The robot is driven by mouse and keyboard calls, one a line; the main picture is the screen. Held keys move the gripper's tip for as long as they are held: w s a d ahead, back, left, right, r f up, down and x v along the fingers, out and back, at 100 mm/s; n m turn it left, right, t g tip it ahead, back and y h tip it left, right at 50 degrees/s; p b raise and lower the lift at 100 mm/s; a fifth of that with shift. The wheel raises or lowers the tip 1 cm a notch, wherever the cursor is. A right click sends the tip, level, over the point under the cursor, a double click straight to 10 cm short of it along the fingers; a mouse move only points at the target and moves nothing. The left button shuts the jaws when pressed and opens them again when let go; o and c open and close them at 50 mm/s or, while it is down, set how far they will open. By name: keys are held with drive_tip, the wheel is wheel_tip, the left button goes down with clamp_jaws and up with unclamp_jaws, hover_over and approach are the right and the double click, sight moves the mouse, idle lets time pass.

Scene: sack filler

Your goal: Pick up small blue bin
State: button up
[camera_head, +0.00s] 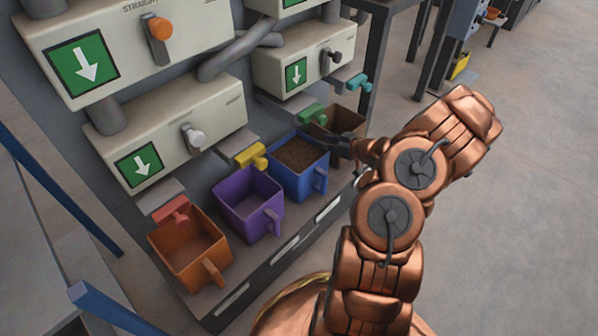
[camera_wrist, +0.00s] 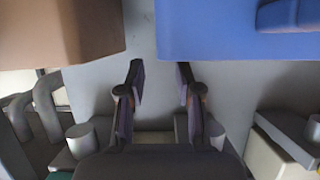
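The small blue bin (camera_head: 287,180) stands on the shelf of the filler, between the purple and brown bins. It holds dark brown grainy material, and its handle (camera_head: 320,181) faces the front. In the wrist view the blue bin (camera_wrist: 230,35) fills the upper right, with part of its handle at the top right corner. My gripper (camera_wrist: 159,72) is open, with nothing between its fingers. In the head view my gripper (camera_head: 338,148) is at the blue bin's right side, by the brown bin; its fingertips are small and partly hidden there.
A brown bin (camera_head: 350,120) is close on the right, partly behind my arm; it also shows in the wrist view (camera_wrist: 60,30). A purple bin (camera_head: 250,205) and an orange bin (camera_head: 190,250) stand to the left. Coloured levers and white dispenser boxes (camera_head: 180,125) overhang the shelf. Floor at right is clear.

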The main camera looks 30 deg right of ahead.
sight(315, 141)
drive_tip(key=shift+f+b+x, duration=0.2)
drive_tip(key=shift+b+x, duration=0.35)
drive_tip(key=shift+x, duration=0.35)
drive_tip(key=shift+f+b+x, duration=0.15)
drive_tip(key=shift+b+x, duration=0.35)
drive_tip(key=shift+x, duration=0.35)
drive_tip(key=shift+b+x, duration=0.35)
drive_tip(key=shift+x, duration=0.5)
drive_tip(key=shift+r, duration=0.1)
clamp_jaws()
